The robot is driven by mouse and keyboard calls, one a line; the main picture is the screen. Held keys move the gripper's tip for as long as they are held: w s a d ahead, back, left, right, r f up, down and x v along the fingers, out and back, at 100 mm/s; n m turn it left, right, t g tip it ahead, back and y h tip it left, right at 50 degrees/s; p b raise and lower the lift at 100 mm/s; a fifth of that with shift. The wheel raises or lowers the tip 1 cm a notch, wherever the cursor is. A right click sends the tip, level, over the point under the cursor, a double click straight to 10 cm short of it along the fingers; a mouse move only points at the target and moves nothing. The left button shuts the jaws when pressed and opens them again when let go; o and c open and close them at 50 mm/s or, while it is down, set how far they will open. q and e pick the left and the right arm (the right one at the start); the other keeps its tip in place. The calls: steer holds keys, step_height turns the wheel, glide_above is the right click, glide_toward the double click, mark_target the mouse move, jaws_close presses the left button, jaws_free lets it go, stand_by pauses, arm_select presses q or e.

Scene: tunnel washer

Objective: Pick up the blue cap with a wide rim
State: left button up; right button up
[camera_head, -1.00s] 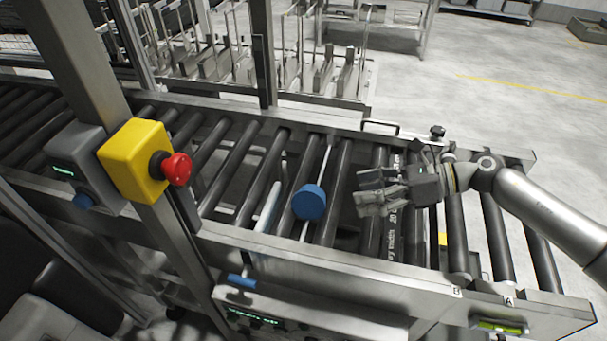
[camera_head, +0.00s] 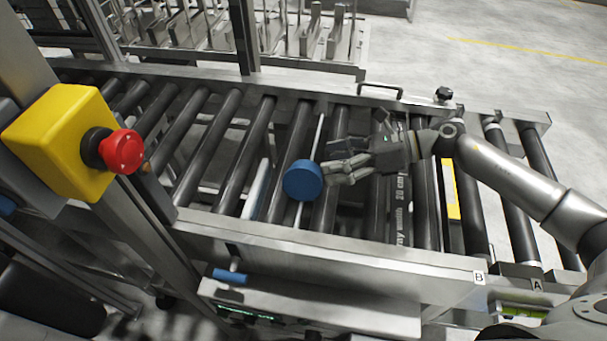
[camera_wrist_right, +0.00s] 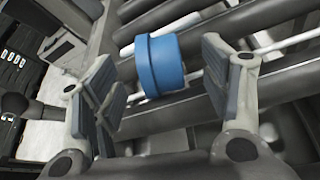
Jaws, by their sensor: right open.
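The blue cap (camera_head: 302,181) is a short round piece with a wider rim band, on the roller conveyor in the head view. In the right wrist view the cap (camera_wrist_right: 160,66) shows between and beyond the open fingers of my right gripper (camera_wrist_right: 170,92). The fingers hold nothing, and I cannot tell whether any touches the cap. My left gripper is not in view.
Black rollers (camera_head: 208,150) lie between metal side rails (camera_head: 330,250). A yellow box with a red emergency button (camera_head: 121,151) stands at the left on a post. A metal handle (camera_head: 380,88) rises from the far rail.

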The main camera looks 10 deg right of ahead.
mark_target(313, 167)
steer(key=shift+p+x, duration=0.3)
steer(key=shift+x, duration=0.85)
steer(key=shift+a+p, duration=0.3)
steer(key=shift+a, duration=0.05)
steer(key=p+x, duration=0.1)
steer(key=x, duration=0.2)
steer(key=shift+a+f+p, duration=0.1)
steer(key=shift+p, duration=0.3)
steer(key=shift+w+a+f, duration=0.15)
steer(key=shift+a+f, duration=0.2)
steer(key=shift+a, duration=0.1)
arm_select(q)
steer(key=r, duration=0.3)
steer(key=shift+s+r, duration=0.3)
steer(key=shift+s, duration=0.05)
arm_select(e)
steer(key=c, duration=1.3)
